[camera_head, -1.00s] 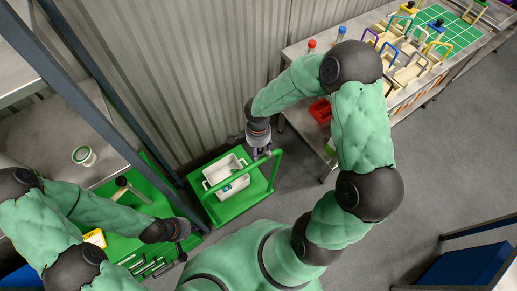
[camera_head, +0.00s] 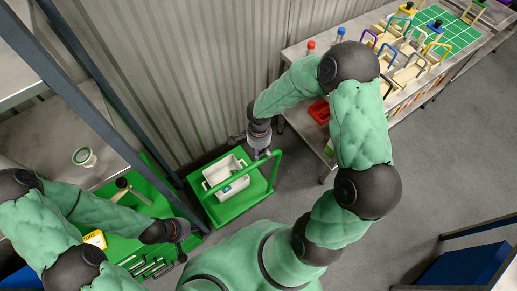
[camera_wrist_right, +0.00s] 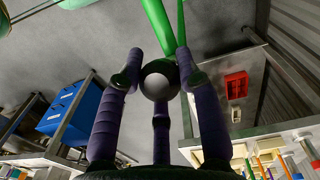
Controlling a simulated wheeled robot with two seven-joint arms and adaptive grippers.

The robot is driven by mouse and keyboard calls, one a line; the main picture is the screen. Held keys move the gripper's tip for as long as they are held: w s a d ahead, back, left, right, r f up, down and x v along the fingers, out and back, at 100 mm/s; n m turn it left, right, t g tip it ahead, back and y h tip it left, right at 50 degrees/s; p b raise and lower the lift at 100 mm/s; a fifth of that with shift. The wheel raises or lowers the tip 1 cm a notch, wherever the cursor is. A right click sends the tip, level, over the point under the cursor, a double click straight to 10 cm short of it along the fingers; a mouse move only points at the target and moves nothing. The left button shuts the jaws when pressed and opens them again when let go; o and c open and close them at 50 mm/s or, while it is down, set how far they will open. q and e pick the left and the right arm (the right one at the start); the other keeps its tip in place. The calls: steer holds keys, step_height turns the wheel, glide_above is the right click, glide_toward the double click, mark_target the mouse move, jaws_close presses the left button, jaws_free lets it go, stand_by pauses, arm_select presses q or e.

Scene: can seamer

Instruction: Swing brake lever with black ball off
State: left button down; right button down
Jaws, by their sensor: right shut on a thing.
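A black ball (camera_wrist_right: 160,80) sits between the purple-padded fingers of my right gripper (camera_wrist_right: 160,78) in the right wrist view. The fingers are shut on it. Green bars show just beyond it; how the ball joins the lever is hidden. In the head view my right gripper (camera_head: 261,151) is at the green handle (camera_head: 272,163) of a green cart, where the ball and lever cannot be made out. My left gripper (camera_head: 182,230) is at the lower left beside the green-topped bench; its fingers are too small and dark to judge.
The green cart (camera_head: 251,204) carries a white bin (camera_head: 227,178) and stands by the corrugated wall. A green-topped bench (camera_head: 120,247) with tools is at the left. A long table (camera_head: 300,50) with colourful-handled items runs to the upper right. Grey floor (camera_head: 430,160) is clear at the right.

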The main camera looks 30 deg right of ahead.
steer(key=shift+w+d+r+y+p, duration=0.1)
steer(key=shift+d+r+y+p, duration=0.3)
steer(key=shift+p, duration=0.65)
steer(key=shift+d+r+y+p, duration=0.1)
steer(key=shift+d+y+p, duration=0.45)
steer(key=shift+p, duration=0.5)
steer(key=shift+d+y+p, duration=0.25)
steer(key=shift+y+p, duration=0.2)
steer(key=shift+p, duration=0.05)
steer(key=shift+w+d+r+p, duration=0.15)
steer(key=shift+d+p, duration=0.2)
steer(key=shift+d, duration=1)
steer(key=shift+w+d+f+y+b, duration=0.1)
steer(key=shift+d+f+y+b, duration=0.15)
steer(key=shift+d+y+b, duration=0.4)
steer(key=shift+w+d+f+y+b, duration=0.1)
steer(key=shift+d+f+y, duration=0.25)
steer(key=shift+d, duration=0.6)
steer(key=shift+d+f+y+b, duration=0.2)
steer(key=shift+d+y+b, duration=0.25)
steer(key=shift+d, duration=0.35)
steer(key=c, duration=0.9)
jaws_free()
steer(key=shift+d, duration=0.1)
steer(key=shift+o, duration=0.2)
